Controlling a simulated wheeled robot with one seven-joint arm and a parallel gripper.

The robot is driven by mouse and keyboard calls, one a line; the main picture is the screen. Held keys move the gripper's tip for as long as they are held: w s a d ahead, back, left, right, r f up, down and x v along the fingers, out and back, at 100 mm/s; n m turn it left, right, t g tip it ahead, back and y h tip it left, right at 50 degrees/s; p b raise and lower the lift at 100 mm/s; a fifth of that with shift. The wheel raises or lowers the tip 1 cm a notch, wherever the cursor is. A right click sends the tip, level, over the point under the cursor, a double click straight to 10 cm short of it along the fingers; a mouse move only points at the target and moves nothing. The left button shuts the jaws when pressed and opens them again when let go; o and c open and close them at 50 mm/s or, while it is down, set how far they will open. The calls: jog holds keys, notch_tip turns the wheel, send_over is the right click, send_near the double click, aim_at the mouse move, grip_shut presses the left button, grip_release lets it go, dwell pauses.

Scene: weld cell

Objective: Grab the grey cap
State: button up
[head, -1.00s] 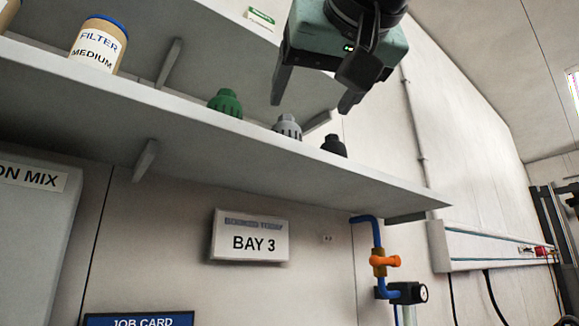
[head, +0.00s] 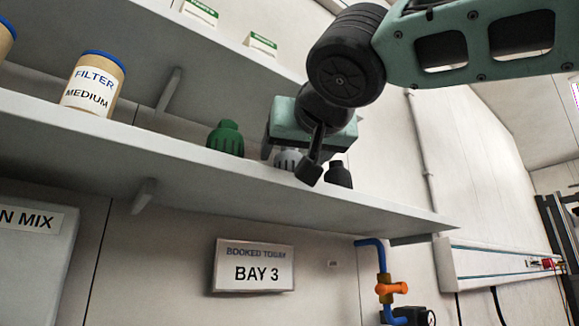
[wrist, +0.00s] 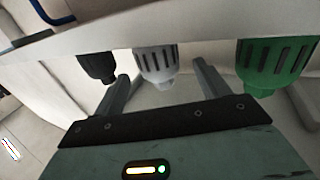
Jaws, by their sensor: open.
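The grey cap (head: 288,159) stands on the lower wall shelf (head: 200,164), between a green cap (head: 226,138) on its left and a black cap (head: 338,174) on its right. My gripper (head: 293,150) is at the shelf in front of the grey cap and hides part of it. In the wrist view, where the scene looks upside down, my open gripper (wrist: 162,72) has one finger on each side of the grey cap (wrist: 156,62), with gaps showing. The black cap (wrist: 97,66) is near the left finger, and the green cap (wrist: 275,65) is beyond the right finger.
A filter medium tin (head: 92,82) stands on the shelf at the left. An upper shelf (head: 190,38) with small boxes (head: 262,43) is above. A Bay 3 sign (head: 252,267) and a blue pipe with an orange valve (head: 391,288) are on the wall below.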

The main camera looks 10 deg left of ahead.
aim_at(294, 155)
jog(key=p+x, duration=0.1)
jog(key=x, duration=0.1)
jog(key=p+x, duration=0.1)
jog(key=shift+w+a+r, duration=0.15)
jog(key=shift+w+r, duration=0.05)
jog(key=shift+w, duration=0.15)
jog(key=shift+w+a+f, duration=0.1)
jog(key=shift+w+a, duration=0.1)
jog(key=shift+w, duration=0.25)
jog(key=c, duration=1.1)
jog(key=shift+o, duration=0.2)
